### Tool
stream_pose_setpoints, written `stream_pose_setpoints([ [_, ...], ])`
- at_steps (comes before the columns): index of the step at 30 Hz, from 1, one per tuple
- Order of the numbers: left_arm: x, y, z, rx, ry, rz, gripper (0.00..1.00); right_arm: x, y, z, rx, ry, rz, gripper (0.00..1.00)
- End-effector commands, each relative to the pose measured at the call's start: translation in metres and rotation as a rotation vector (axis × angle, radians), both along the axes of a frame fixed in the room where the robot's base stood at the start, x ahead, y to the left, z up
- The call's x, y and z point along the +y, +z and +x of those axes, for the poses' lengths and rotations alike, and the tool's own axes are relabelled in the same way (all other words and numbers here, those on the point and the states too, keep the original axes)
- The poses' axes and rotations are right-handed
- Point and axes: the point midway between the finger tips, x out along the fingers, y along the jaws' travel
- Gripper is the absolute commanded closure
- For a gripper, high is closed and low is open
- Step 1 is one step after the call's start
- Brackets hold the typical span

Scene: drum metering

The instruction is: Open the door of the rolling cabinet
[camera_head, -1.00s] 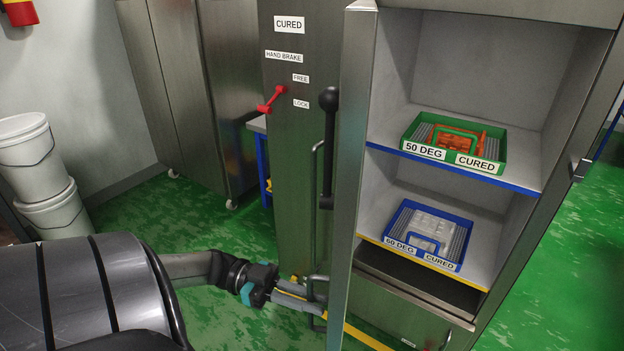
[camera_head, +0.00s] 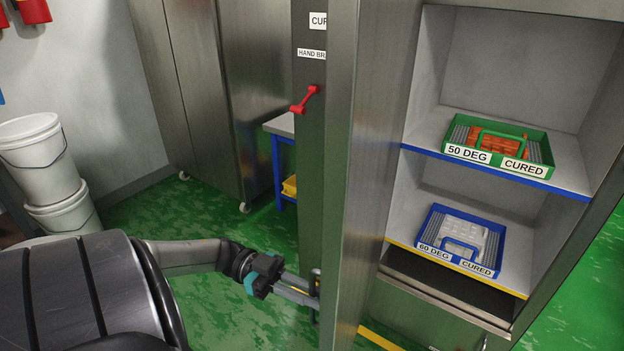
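The rolling cabinet (camera_head: 390,222) stands at the right with its shelves exposed. Its grey metal door (camera_head: 345,180) stands open at the left of the shelves, seen nearly edge-on. My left gripper (camera_head: 306,292) is at a dark bar handle (camera_head: 316,281) on the door's far side. Its fingers look closed around this handle, though the door's edge partly hides the contact. The door's outer face is mostly hidden. My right gripper is not in view.
A green tray (camera_head: 548,158) and a blue tray (camera_head: 427,222) sit on the shelves. A red hand-brake lever (camera_head: 305,99) is on the panel left of the door. White buckets (camera_head: 35,160) are stacked at the left. Green floor (camera_head: 225,305) is clear around my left arm.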

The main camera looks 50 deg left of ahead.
Motion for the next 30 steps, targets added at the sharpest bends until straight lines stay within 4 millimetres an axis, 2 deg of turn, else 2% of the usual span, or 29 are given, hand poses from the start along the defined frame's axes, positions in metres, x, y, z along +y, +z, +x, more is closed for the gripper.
stream_pose_setpoints([
  [2, 0.0, -0.002, -0.001, 0.005, -0.001, 0.005, 1.0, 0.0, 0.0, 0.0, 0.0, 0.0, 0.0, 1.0],
  [3, 0.0, -0.002, -0.001, 0.005, -0.001, 0.005, 0.83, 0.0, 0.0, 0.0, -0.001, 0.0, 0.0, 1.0],
  [6, 0.0, -0.002, -0.001, 0.004, -0.001, 0.004, 0.73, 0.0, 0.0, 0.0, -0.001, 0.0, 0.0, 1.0],
  [17, 0.006, -0.001, -0.002, 0.003, 0.002, 0.004, 0.73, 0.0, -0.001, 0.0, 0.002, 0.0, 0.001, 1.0],
  [22, 0.028, -0.002, -0.01, 0.003, 0.004, 0.005, 0.73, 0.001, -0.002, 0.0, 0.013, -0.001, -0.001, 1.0],
  [30, 0.074, -0.003, -0.028, 0.002, 0.004, 0.006, 0.73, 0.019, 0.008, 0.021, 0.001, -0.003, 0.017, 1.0],
])
